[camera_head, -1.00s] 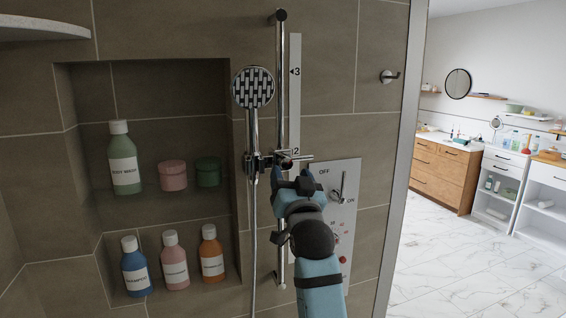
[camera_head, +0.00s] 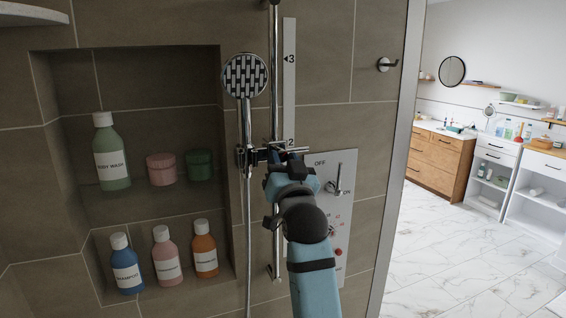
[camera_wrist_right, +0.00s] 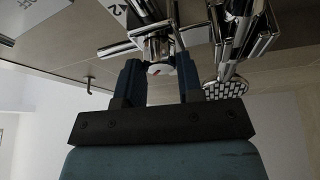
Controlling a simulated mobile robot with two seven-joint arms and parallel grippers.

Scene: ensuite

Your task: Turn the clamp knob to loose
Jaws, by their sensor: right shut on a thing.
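The clamp (camera_head: 250,158) is a chrome fitting on the vertical shower rail (camera_head: 274,75), just below the scale mark 2. It carries the round-headed hand shower (camera_head: 245,76). My right gripper (camera_head: 281,157) is at the clamp's front and hides the knob in the head view. The gripper is shut on this knob. Whether the knob is at loose or tight cannot be read. My left gripper is not in view.
A control panel (camera_head: 343,170) with an ON/OFF lever is right of my right arm. The shower hose (camera_head: 248,255) hangs to its left. A niche (camera_head: 150,60) further left holds several bottles and two jars. A wall hook (camera_head: 386,65) is at upper right.

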